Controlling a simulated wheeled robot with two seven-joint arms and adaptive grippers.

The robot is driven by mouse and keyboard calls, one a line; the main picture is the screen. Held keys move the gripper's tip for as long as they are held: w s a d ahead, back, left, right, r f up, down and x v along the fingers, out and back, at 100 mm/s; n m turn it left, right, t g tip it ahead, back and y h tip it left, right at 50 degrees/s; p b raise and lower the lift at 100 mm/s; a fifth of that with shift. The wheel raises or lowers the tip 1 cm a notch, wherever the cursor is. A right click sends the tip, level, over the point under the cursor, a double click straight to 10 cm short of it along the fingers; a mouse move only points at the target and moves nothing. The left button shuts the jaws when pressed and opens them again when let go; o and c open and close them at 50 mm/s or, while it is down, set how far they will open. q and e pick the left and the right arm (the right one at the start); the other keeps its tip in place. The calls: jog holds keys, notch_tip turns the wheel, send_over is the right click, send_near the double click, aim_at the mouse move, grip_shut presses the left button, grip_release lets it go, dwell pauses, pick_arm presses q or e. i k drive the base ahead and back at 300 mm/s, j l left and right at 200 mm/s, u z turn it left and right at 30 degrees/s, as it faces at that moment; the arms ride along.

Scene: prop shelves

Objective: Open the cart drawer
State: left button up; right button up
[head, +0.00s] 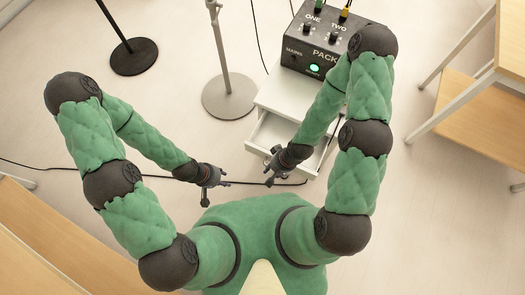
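The white cart (280,98) stands at centre right, below the black box. Its drawer (262,132) is pulled partly out towards me, and its pale inside shows from above. My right gripper (271,168) is at the middle of the drawer's front edge. Its fingers are small and dark, and I cannot make out whether they are closed on a handle. The handle itself is hidden. My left gripper (215,186) is apart from the cart, to the left of the drawer. Its fingers look spread and empty.
A black box (318,52) with knobs, a lit green button and cables stands on the cart. Two stands with round bases, one black (133,57) and one grey (229,97), are to the left. Wooden shelves (480,115) are at right. A cable crosses the floor.

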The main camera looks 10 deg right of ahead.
aim_at(271, 130)
jog(key=i+j+u, duration=0.1)
jog(key=u, duration=0.35)
jog(key=i+u, duration=0.4)
jog(key=i+j+z, duration=0.4)
jog(key=z, duration=0.15)
jog(key=j+z, duration=0.2)
jog(key=z, duration=0.25)
jog(key=i+j+z, duration=0.1)
jog(key=z, duration=0.4)
jog(key=j+z, duration=0.55)
jog(key=z, duration=0.35)
jog(key=k+j+z, duration=0.1)
jog(key=z, duration=0.4)
jog(key=k+j+z, duration=0.1)
jog(key=j+z, duration=0.15)
jog(key=z, duration=0.2)
